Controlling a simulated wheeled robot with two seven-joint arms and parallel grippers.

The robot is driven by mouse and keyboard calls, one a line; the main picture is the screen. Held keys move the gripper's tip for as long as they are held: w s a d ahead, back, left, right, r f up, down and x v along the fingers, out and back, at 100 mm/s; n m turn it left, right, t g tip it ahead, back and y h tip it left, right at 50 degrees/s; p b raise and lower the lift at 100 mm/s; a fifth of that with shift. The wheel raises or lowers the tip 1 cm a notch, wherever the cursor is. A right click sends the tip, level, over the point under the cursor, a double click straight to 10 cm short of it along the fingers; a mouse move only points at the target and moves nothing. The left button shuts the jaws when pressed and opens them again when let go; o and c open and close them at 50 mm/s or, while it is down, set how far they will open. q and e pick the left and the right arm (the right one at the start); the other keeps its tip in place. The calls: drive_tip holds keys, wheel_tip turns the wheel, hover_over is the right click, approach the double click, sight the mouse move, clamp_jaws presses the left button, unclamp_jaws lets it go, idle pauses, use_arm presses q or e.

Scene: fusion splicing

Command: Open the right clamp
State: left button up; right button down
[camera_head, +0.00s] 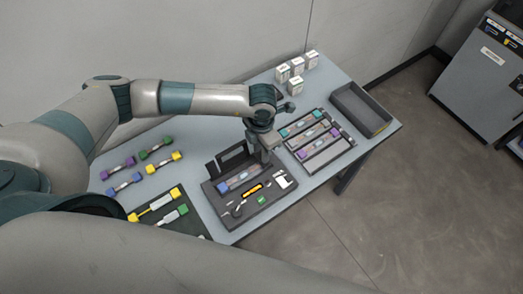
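The fusion splicer (262,209), a dark flat unit with a raised lid at its back, sits near the front edge of the middle of the table. A coloured strip runs along its work area. My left gripper (265,160) points down over the right end of that work area. Its fingertips are small and partly merged with the splicer, so I cannot tell whether they touch it. The right clamp lies by the gripper and cannot be made out clearly. My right gripper is not in view; a large grey arm part crosses the bottom of the picture.
A tray with several coloured strips (322,159) stands right of the splicer, with an empty dark bin (361,110) beyond it. Small white boxes (296,87) stand at the back. Purple, green, yellow and blue-ended pieces (163,160) lie left. A dark mat (190,230) is at the front left.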

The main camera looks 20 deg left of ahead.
use_arm(q)
drive_tip(key=shift+f+p, duration=0.35)
drive_tip(key=shift+f, duration=1)
clamp_jaws()
